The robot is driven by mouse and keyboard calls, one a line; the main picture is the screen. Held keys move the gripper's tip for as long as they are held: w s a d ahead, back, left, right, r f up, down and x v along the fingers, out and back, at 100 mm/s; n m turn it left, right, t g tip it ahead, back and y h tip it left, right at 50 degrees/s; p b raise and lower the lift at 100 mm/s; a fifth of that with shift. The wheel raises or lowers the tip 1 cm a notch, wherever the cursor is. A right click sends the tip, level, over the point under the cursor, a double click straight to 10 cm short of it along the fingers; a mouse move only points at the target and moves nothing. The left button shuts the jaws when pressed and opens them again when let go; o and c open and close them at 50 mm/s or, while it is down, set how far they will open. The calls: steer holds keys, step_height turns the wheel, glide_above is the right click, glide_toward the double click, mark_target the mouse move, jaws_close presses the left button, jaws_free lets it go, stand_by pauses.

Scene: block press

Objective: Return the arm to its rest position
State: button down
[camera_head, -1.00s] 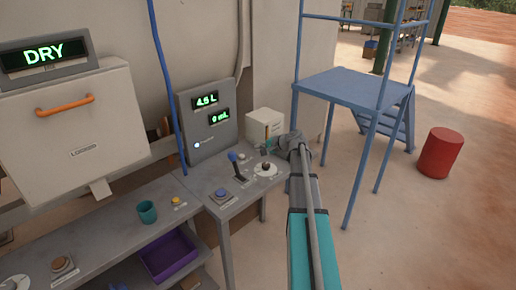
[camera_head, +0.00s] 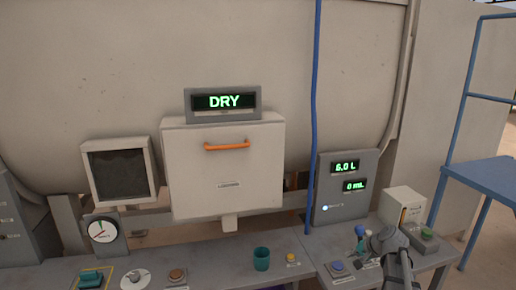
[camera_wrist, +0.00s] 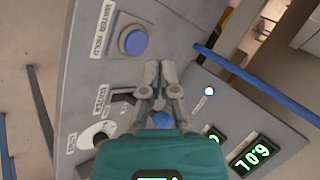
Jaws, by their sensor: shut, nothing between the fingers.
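My gripper (camera_wrist: 159,68) shows in the wrist view with its two grey fingers together and nothing between them. Its teal body fills the bottom of that view. The fingertips appear beside a round blue button (camera_wrist: 134,41) marked "WATER HOLD"; I cannot tell the exact gap, but they do not cover it. In the head view my arm reaches in at the lower right, over the small control table (camera_head: 345,274), where the gripper's fingers are too small to make out.
A grey panel (camera_head: 328,190) behind the table reads 6.0 L and 0 mL. A white box (camera_head: 402,206) stands close to my arm. A blue hose (camera_head: 313,110) hangs left of the panel. Blue scaffolding (camera_head: 490,178) stands at the right.

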steer(key=s+a+f+n+g+h, duration=0.2)
steer(key=s+a+n+g, duration=0.1)
steer(key=s+a, duration=0.5)
steer(key=s+a+f+n+g+h, duration=0.2)
steer(key=s+a+n, duration=0.3)
steer(key=s+a, duration=0.3)
steer(key=s+g+h, duration=0.1)
steer(key=s, duration=0.1)
steer(key=shift+s+f, duration=0.25)
steer(key=shift+s, duration=0.1)
